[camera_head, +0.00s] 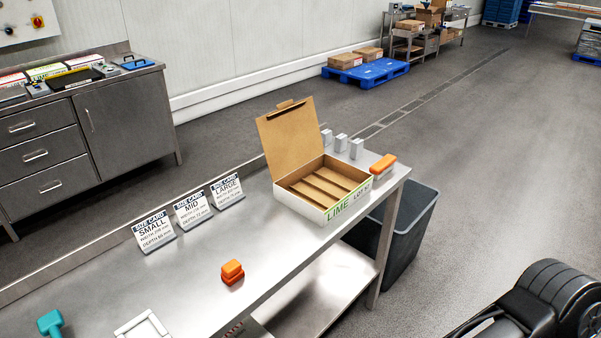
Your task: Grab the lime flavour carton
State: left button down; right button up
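The lime carton (322,210) stands open on the steel table, near its right end. Inside are brown dividers forming long compartments, which look empty. Neither of my grippers shows. A black part that looks like my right arm (535,312) is at the bottom right, well apart from the carton.
Small, mid and large size cards (192,211) stand left of the carton on the steel table (190,285). A grey bin (408,235) stands below the table's right end.

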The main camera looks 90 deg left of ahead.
aim_at(324, 188)
jog(key=u, duration=2.85)
jog(key=i+l+z, duration=0.3)
jog(key=i+z, duration=0.15)
jog(key=z, duration=0.15)
